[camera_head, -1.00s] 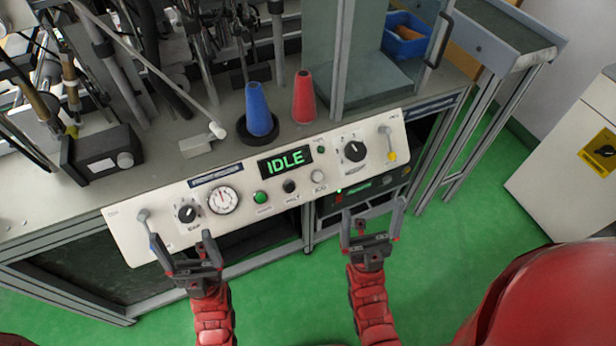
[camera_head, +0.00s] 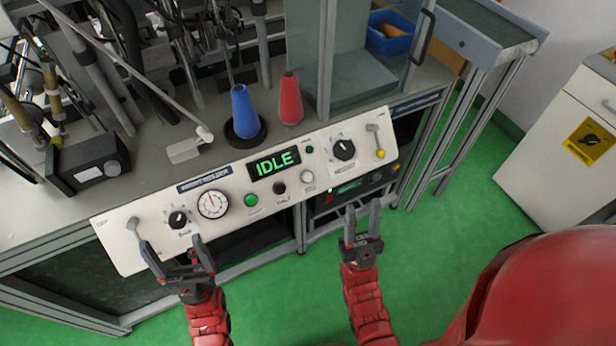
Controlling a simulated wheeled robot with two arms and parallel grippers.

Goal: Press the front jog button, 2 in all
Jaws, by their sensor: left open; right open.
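The control panel (camera_head: 225,225) is a cream sloped board on the bench front. Its display (camera_head: 274,163) reads IDLE in green. The pale grey jog button (camera_head: 307,177) is on the panel's front row, right of the black halt button (camera_head: 279,188) and the green start button (camera_head: 251,200). My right gripper (camera_head: 362,208) is open and empty, in front of the panel's lower edge, right of and below the jog button and apart from it. My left gripper (camera_head: 171,246) is open and empty, by the panel's lower left part.
The panel also has a lever (camera_head: 134,228), a knob (camera_head: 177,219), a gauge (camera_head: 212,204), another knob (camera_head: 344,150) and a yellow-tipped lever (camera_head: 378,142). Blue (camera_head: 243,115) and red (camera_head: 290,100) cones stand behind. Green floor is open at the front right.

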